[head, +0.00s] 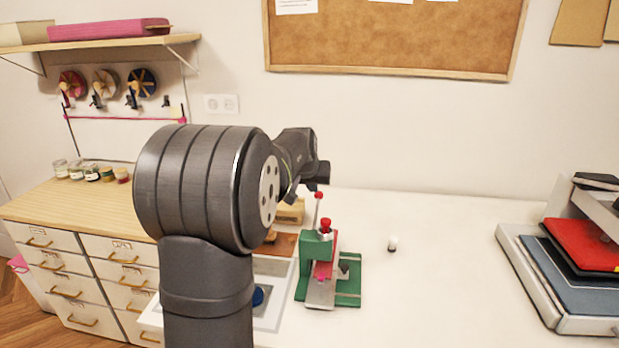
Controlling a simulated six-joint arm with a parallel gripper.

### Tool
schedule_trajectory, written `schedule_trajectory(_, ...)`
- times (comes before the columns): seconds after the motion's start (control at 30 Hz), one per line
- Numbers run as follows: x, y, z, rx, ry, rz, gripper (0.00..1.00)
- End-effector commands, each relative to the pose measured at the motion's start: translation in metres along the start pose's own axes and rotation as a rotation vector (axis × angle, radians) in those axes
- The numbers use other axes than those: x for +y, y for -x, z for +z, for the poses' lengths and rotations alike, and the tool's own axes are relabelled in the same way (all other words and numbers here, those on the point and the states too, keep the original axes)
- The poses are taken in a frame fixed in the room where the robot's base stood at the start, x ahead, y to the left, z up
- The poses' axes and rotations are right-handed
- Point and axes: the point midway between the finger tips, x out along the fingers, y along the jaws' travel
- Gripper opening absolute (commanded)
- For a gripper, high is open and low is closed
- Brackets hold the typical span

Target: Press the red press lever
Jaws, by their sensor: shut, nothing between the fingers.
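A small green press (328,270) stands on the white table, with a metal plate and red parts at its front. Its lever (317,211) is a thin rod with a red knob at the top, standing up from the back of the press. A second red knob sits on top of the green body. My gripper (314,186) is small and dark in the head view, just above the lever's red knob. It is shut and empty. I cannot tell whether it touches the knob. My arm hides part of the table left of the press.
A small white spool-like piece (392,244) stands right of the press. A large heat press (580,250) with a red top is at the right edge. A grey-edged tray (272,268) lies left of the press, partly hidden. The table between the press and the heat press is mostly clear.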

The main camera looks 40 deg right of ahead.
Motion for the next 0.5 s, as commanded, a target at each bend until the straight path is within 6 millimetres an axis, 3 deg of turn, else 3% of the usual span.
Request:
schedule_trajectory(0.2,0.002,-0.031,-0.006,0.0,-0.001,0.001,0.0)
schedule_trajectory(0.5,0.003,-0.045,-0.009,0.001,0.0,0.0,0.0)
